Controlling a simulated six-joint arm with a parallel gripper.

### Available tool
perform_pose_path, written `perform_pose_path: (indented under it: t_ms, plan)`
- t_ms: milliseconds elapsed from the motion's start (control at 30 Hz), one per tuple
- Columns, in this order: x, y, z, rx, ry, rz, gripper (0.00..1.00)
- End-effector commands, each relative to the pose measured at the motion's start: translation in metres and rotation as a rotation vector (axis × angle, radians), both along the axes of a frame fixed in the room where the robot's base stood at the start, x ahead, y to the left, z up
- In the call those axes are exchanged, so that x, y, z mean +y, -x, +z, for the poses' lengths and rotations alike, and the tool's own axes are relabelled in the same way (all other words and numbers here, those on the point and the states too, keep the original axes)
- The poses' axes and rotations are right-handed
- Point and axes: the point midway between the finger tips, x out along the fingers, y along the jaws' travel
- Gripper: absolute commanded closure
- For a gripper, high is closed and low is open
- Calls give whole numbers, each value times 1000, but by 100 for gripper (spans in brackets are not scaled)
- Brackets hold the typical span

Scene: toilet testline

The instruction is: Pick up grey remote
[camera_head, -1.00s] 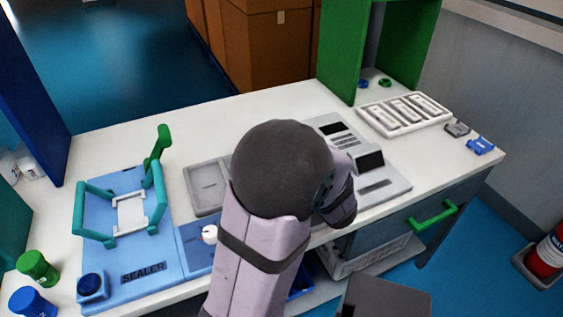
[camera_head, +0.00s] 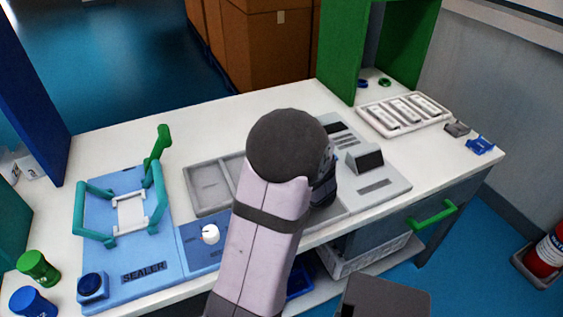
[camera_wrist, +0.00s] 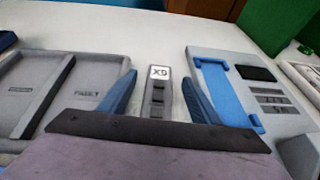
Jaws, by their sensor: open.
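My gripper (camera_wrist: 160,64) is open, with one blue finger to the left of the remote and one to the right. Both fingers look apart from it; whether they are down at its height I cannot tell.
A grey compartment tray (camera_wrist: 68,90) lies left of the remote, and a grey device (camera_wrist: 240,90) with a blue bracket lies right. In the head view, a blue sealer station (camera_head: 140,250) stands left and a white slotted tray (camera_head: 437,124) back right. Green panels (camera_head: 342,50) rise behind.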

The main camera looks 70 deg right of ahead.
Motion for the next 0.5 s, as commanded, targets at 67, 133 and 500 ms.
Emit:
perform_pose_path:
  t_ms: [67,133,500]
  plan:
    - [-8,-8,-5,0,-2,3,42]
    - [-15,-14,-9,0,-1,3,42]
    - [-30,-25,-16,0,0,0,42]
